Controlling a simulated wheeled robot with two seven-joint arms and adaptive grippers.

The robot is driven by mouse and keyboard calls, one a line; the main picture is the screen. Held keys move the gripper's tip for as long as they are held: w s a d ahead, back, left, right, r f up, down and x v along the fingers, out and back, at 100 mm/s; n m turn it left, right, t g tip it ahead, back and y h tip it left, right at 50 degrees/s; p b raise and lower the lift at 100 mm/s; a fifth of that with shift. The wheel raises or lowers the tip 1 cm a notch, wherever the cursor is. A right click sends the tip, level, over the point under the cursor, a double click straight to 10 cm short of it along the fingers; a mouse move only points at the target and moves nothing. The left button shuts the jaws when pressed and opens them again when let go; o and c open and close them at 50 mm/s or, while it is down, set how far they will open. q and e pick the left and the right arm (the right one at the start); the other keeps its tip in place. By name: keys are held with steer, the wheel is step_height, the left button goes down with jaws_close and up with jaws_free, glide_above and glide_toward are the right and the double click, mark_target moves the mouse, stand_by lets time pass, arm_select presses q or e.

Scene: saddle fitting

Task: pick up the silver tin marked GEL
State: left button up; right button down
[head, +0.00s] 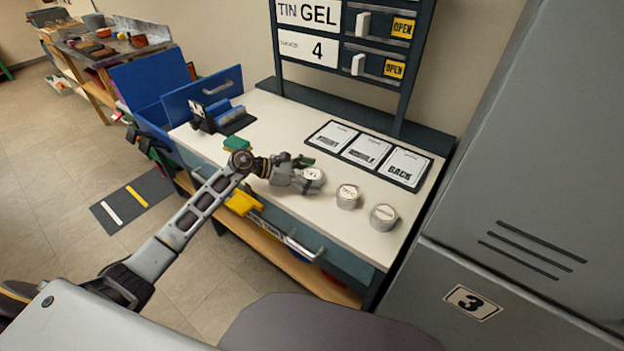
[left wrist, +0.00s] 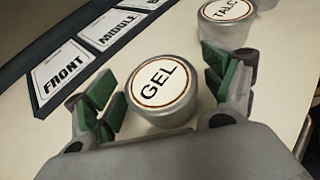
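The silver tin marked GEL (left wrist: 161,85) stands upright on the white bench. In the left wrist view its round lid faces the camera. In the head view the GEL tin (head: 314,177) is the leftmost of three tins, partly covered by my left gripper (head: 308,172). In the left wrist view my left gripper (left wrist: 165,88) is open, with one green-padded finger on each side of the tin. My right gripper is not in view.
The TALC tin (head: 348,196) and a third tin (head: 383,216) stand to the right. A dark tray (head: 428,162) holds cards reading FRONT, MIDDLE and BACK behind the tins. A sign board (head: 309,48) reads TIN GEL. A blue holder (head: 222,115) and green block (head: 237,144) are left.

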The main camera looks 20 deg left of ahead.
mark_target(312, 174)
arm_select(q)
steer(key=c, duration=1)
steer(key=shift+r, duration=0.1)
